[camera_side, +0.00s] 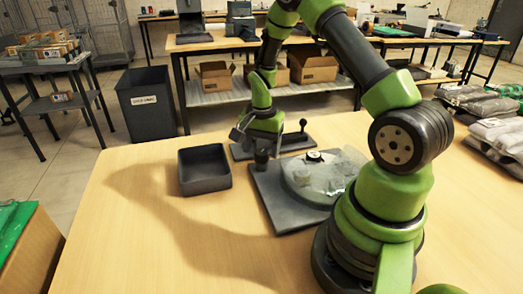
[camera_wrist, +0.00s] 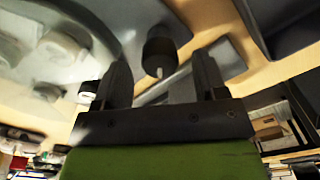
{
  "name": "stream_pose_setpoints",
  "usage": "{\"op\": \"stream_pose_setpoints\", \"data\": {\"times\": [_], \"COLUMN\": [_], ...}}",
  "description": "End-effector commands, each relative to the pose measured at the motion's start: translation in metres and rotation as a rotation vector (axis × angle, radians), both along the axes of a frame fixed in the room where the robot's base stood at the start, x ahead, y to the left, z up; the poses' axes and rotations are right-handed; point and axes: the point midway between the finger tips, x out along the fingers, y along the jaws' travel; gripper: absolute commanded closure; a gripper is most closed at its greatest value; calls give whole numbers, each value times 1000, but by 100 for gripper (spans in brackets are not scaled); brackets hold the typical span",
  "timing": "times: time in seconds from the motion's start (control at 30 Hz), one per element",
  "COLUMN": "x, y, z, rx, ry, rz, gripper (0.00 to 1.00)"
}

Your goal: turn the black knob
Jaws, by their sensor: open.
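The black knob (camera_side: 261,157) is a short dark cylinder standing at the far left corner of a grey board (camera_side: 275,208). In the wrist view the knob (camera_wrist: 159,45) shows a pale mark on its side. My gripper (camera_side: 256,142) points down just above the knob in the side view. In the wrist view my gripper (camera_wrist: 162,70) has its two dark fingers spread apart and nothing between them. The knob appears just past the fingertips, in line with the gap. I cannot see any contact.
A pale round disc (camera_side: 325,185) with small parts on it covers much of the board. A lever with a ball top (camera_side: 303,125) stands on a dark plate behind. An empty grey tray (camera_side: 204,170) sits to the left. The table's front left is clear.

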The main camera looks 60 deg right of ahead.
Motion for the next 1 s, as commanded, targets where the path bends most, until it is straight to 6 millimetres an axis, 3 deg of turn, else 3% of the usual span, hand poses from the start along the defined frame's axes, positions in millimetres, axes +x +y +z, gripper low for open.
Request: {"op": "stream_pose_setpoints", "data": {"times": [0.13, 0.4, 0.43, 0.63, 1.0], "x": [0, 0, 0, 0, 1], "y": [0, 0, 0, 0, 0], "z": [-11, -12, -12, -12, -12], "rx": [0, -1, -1, -1, -1], "ry": [-1, -2, -2, -2, -2], "rz": [0, 0, 1, 1, 46], "gripper": [34, 34, 37, 83, 84]}}
